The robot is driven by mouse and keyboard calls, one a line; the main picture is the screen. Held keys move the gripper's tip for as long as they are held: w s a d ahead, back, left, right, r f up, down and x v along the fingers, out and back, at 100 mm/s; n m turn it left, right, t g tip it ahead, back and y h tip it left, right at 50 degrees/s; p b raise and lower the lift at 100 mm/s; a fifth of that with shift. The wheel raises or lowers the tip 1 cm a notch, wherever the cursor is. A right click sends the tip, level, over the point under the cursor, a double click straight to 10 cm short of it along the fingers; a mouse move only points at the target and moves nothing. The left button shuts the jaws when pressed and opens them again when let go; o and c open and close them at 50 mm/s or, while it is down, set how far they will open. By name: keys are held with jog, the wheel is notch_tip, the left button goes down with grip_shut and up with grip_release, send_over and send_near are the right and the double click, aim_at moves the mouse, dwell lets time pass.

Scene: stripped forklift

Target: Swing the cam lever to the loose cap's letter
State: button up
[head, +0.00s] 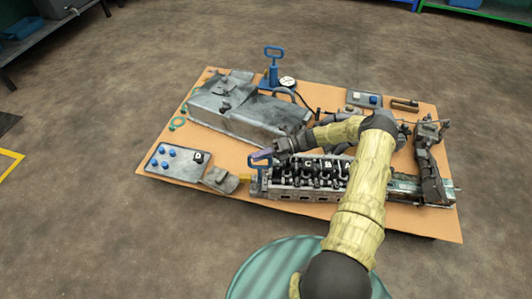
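The cam lever appears to be the blue handle (260,164) standing at the left end of the engine head (300,193). White letters C, B and A show from left to right on black caps along the head. A small dark piece with a white mark, probably the loose cap (198,157), lies on the grey tray at the left; its letter is too small to read surely. My gripper (262,155) is at the top of the blue handle, pointing left. Contact and finger opening are too small to tell. My arm hides part of the head's right side.
The grey tray (166,173) holds several blue knobs. A large grey metal housing (240,112) lies behind my gripper. A second blue handle (273,65) and a round white gauge (287,82) stand at the back. The board's (400,222) front right edge is bare.

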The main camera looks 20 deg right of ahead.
jog(key=d+r+p, duration=0.2)
jog(key=d, duration=1.5)
jog(key=shift+r+p, duration=0.3)
jog(key=shift+p, duration=0.05)
jog(key=s+a+r+n+g+h+p, duration=0.2)
jog(key=a+r+n+g+h+p, duration=0.15)
jog(key=a+r+n+h, duration=0.8)
jog(key=s+a+r+n+t+h+p, duration=0.2)
jog(key=s+a+r+n+t, duration=0.1)
jog(key=s+r+n, duration=0.7)
jog(key=s+a+r+n+t+h+p, duration=0.2)
jog(key=s+a+r+n+t+h, duration=0.1)
jog(key=s+r+n, duration=0.65)
jog(key=w+p+v, duration=0.2)
jog(key=p+v, duration=1)
jog(key=w+r+p+v, duration=0.1)
jog(key=w+p+v, duration=0.2)
jog(key=p+v, duration=0.9)
jog(key=w+d+p+v, duration=0.1)
jog(key=w+p+v, duration=0.2)
jog(key=p+v, duration=0.9)
jog(key=shift+r+n+p, duration=0.3)
jog(key=shift+r+p, duration=0.45)
jog(key=shift+p, duration=0.35)
